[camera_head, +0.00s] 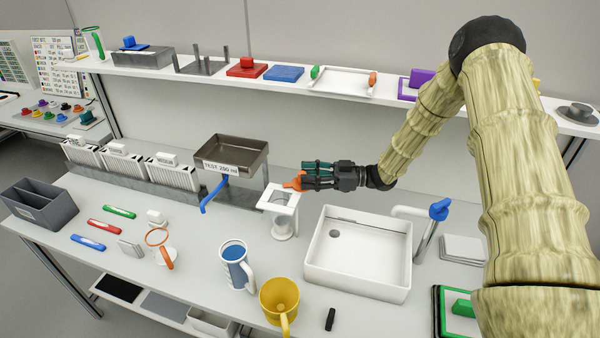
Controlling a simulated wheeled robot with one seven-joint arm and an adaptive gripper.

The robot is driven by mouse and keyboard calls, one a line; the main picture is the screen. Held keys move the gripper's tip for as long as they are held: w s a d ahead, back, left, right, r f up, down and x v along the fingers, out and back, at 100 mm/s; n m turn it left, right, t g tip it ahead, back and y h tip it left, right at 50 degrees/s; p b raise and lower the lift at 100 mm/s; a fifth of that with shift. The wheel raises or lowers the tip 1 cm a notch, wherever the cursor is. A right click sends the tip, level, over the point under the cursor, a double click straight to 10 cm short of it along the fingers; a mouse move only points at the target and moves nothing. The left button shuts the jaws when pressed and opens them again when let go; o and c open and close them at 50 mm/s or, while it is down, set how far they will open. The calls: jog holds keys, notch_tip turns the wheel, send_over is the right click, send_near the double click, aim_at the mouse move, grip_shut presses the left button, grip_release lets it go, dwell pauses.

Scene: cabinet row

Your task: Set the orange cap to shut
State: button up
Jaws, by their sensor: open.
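An orange piece (294,183), which looks like the orange cap, shows at the tip of my gripper. It sits above a white square frame (283,198) with a clear cylinder (283,224) under it. My gripper (306,177) reaches in from the right, with its dark and teal fingers pointing left at the orange piece. The jaws are open. The fingers overlap the orange piece in the picture, and I cannot tell whether they touch it. The cap's exact angle is partly hidden and too small to tell.
A metal tank (232,158) with a blue tap (214,192) stands left of the frame. A white sink (357,252) is at its right. A blue-filled mug (236,268) and yellow mug (281,302) stand in front. A shelf (140,69) runs above.

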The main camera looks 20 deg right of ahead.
jog(key=shift+x, duration=1.15)
jog(key=shift+c, duration=0.3)
grip_shut()
